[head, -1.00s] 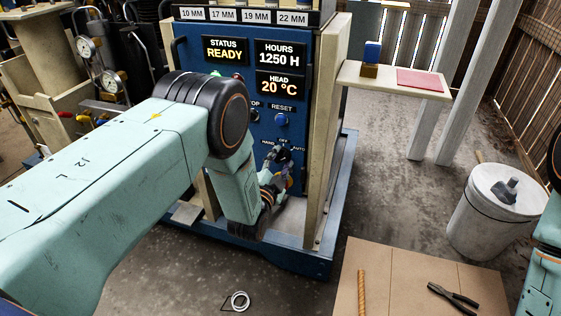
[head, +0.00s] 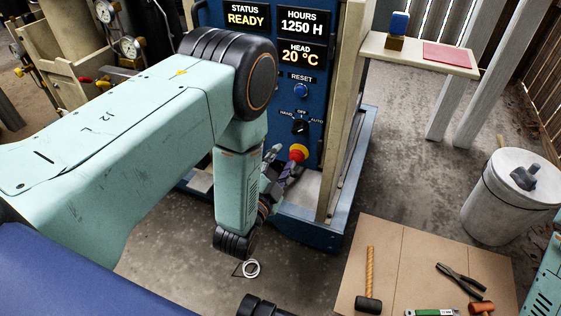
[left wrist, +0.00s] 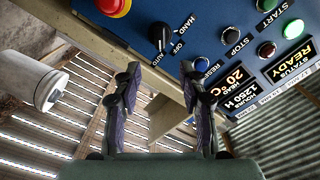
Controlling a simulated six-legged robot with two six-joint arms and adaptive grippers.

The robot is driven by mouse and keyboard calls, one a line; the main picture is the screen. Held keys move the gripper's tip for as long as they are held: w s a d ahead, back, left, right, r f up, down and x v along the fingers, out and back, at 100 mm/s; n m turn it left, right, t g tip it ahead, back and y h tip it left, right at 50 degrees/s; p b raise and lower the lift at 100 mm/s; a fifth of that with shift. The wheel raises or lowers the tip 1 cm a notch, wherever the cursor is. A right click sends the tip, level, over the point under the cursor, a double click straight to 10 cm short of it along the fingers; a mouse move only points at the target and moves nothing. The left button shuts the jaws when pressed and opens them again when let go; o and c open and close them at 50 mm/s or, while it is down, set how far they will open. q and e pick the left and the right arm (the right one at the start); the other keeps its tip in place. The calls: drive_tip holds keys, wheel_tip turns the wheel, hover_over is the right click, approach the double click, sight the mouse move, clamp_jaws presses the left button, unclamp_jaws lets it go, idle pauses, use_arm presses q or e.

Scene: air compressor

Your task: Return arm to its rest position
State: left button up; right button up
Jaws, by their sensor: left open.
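My left arm (head: 110,140) reaches in from the left in the head view, in front of the blue compressor panel (head: 330,75). My left gripper (head: 284,166) is partly hidden behind the arm's last links, low beside the red and yellow emergency button (head: 299,153). In the left wrist view the left gripper (left wrist: 161,72) has its two fingers apart, with nothing between them. The hand-off-auto selector knob (left wrist: 161,35) shows just beyond the fingertips, apart from them. My right gripper is not in view.
A board (head: 385,245) holds a hammer (head: 369,285), pliers (head: 462,280) and other tools. A white bin (head: 505,205) stands at right. A small shelf (head: 418,52) juts out right of the panel.

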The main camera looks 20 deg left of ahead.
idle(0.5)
use_arm(q)
drive_tip(key=s+a+f+n+g+p, duration=0.1)
drive_tip(key=s+f+n+g, duration=0.3)
drive_tip(key=s+f+g, duration=0.4)
drive_tip(key=s+a+f+n+g+p, duration=0.15)
drive_tip(key=s+f+n+g, duration=0.35)
drive_tip(key=s, duration=0.5)
drive_tip(key=s+r+n+g+p, duration=0.1)
drive_tip(key=s+r+g, duration=0.1)
drive_tip(key=s, duration=0.7)
drive_tip(key=s+a+r+n+g+p, duration=0.1)
drive_tip(key=s+r+g+p, duration=0.1)
drive_tip(key=s, duration=0.6)
drive_tip(key=shift+s+r+g+y, duration=0.3)
drive_tip(key=shift+s+r+g, duration=0.05)
drive_tip(key=shift+r+g, duration=0.2)
drive_tip(key=shift+a, duration=0.1)
idle(0.7)
